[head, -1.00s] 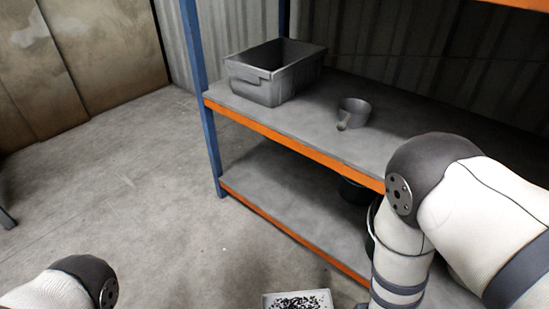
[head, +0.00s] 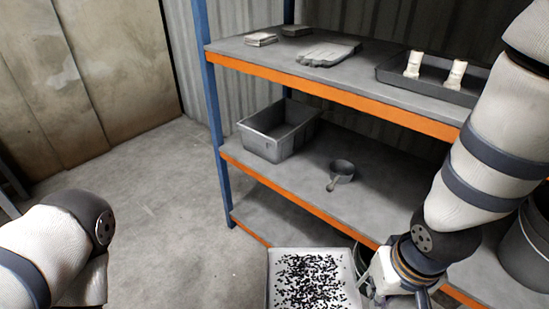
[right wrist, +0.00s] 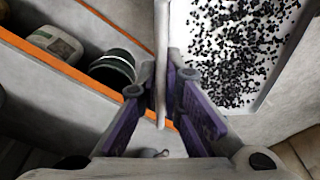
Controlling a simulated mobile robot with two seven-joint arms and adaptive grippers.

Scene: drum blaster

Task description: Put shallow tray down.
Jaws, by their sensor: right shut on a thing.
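The shallow tray (head: 269,283) is pale grey with many small black pieces in it. It shows at the bottom of the head view, in front of the shelf rack, with its lower edge cut off. My right gripper (head: 372,284) is at the tray's right side. In the right wrist view, the purple-padded fingers of the right gripper (right wrist: 160,98) are shut on the rim of the tray (right wrist: 178,25). What is under the tray is hidden. My left arm comes in at the lower left, but its gripper is out of view.
The rack's middle shelf (head: 300,185) holds a grey bin (head: 262,142) and a scoop (head: 341,170). The top shelf carries gloves (head: 327,54) and a dark tray (head: 440,88) with two white bottles. A dark bucket (head: 528,250) stands at right. Bare floor (head: 160,200) lies left.

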